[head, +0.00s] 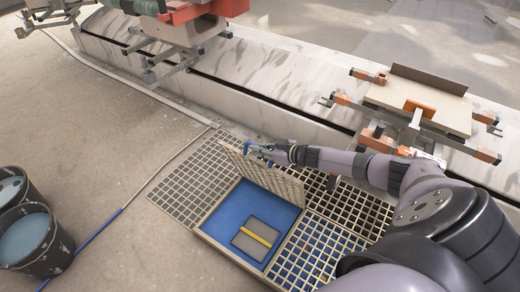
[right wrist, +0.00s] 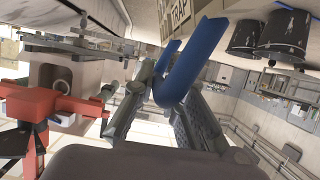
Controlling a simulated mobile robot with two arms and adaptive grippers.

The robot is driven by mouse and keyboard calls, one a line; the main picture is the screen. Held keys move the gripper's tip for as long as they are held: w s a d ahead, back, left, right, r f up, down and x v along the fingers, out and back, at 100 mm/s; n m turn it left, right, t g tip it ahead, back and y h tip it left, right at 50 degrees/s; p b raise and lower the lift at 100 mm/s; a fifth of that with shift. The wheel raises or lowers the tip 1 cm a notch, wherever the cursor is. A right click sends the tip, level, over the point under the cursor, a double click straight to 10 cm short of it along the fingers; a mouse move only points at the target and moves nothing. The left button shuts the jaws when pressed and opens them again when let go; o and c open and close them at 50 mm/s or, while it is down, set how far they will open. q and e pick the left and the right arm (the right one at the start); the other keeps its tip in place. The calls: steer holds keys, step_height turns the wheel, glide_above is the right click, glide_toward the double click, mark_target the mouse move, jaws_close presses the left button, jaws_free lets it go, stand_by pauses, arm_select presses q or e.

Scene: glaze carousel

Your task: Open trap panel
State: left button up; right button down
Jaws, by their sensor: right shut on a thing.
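The trap panel (head: 262,177) is a beige grating raised steeply on edge over a square opening in the floor grid. Below it the blue-lined pit (head: 230,209) is exposed. A grey block with a yellow stripe (head: 257,236) lies in the pit. My right gripper (head: 262,150) is at the panel's upper part, shut on its blue handle. In the right wrist view the grey fingers (right wrist: 165,88) close around the blue handle (right wrist: 196,58). My left gripper is not in view.
Floor gratings (head: 188,182) surround the pit. Dark buckets (head: 32,240) stand at the left, near a blue-ended pole (head: 98,229). A pale raised track (head: 250,100) runs behind, with a board-topped carriage (head: 420,98) at the right. Open floor lies at the left.

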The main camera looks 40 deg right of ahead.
steer(key=c, duration=1.6)
jaws_free()
steer(key=shift+c, duration=0.2)
steer(key=shift+s, duration=0.1)
steer(key=v, duration=0.5)
steer(key=shift+s+d, duration=0.15)
steer(key=shift+s, duration=0.15)
steer(key=shift+v, duration=0.85)
steer(key=shift+r, duration=0.15)
